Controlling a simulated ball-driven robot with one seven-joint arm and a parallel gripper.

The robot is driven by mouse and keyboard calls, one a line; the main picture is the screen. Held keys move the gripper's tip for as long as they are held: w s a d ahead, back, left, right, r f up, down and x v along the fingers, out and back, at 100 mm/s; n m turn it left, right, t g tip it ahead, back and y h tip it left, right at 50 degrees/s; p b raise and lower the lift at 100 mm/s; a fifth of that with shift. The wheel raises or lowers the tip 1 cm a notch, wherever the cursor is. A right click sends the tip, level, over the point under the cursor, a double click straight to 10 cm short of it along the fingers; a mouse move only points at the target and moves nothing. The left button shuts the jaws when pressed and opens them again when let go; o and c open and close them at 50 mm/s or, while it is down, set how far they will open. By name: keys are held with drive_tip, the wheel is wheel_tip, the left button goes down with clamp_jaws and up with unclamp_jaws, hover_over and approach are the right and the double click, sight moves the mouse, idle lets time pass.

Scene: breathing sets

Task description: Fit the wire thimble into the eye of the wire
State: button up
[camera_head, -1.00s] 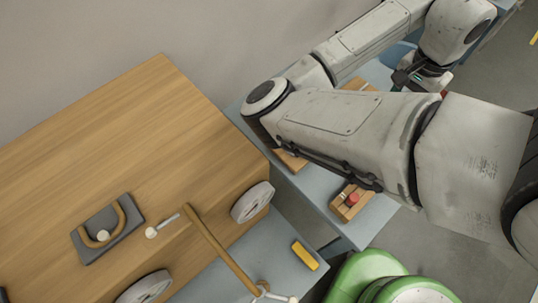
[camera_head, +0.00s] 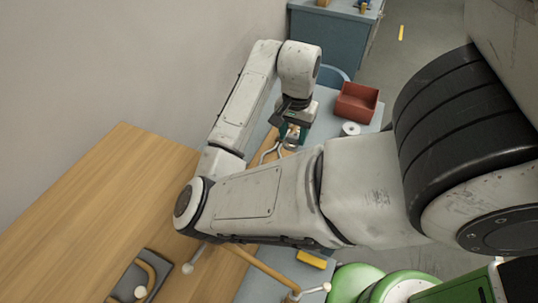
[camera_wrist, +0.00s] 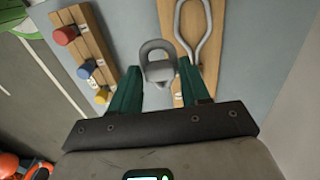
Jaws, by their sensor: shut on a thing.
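The grey wire thimble (camera_wrist: 157,50) is a teardrop-shaped metal loop between the green fingers of my gripper (camera_wrist: 159,72) in the wrist view. The jaws are shut on it. The wire (camera_wrist: 206,48) is a grey strand forming an eye on a wooden board (camera_wrist: 168,18), just beyond and to the right of the thimble. The thimble appears apart from the eye; its height above the board is unclear. In the head view my gripper (camera_head: 291,136) is over the blue-grey bench, with part of the wire (camera_head: 267,155) showing beside it.
A wooden strip (camera_wrist: 92,45) with red, blue and yellow knobs lies left of the board. In the head view a red bin (camera_head: 357,103) and a white roll (camera_head: 350,129) stand right of my gripper. A yellow block (camera_head: 311,259) and the wooden table (camera_head: 110,190) lie nearer.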

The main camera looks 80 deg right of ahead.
approach(271, 155)
drive_tip(key=shift+s+a+f+p, duration=0.2)
drive_tip(key=shift+a+f, duration=0.3)
drive_tip(key=shift+a, duration=0.1)
drive_tip(key=shift+s+a+f+p, duration=0.15)
drive_tip(key=shift+a+f, duration=0.35)
drive_tip(key=shift+a, duration=0.1)
drive_tip(key=f, duration=0.3)
drive_tip(key=shift+w+f, duration=0.1)
drive_tip(key=shift+w, duration=0.2)
drive_tip(key=shift+f, duration=0.3)
drive_tip(key=shift+f, duration=0.1)
drive_tip(key=shift+s+a+f, duration=0.1)
drive_tip(key=shift+f, duration=0.45)
drive_tip(key=o, duration=1)
drive_tip(key=shift+o, duration=0.3)
drive_tip(key=shift+r, duration=0.2)
wheel_tip(271, 155, up, 13)
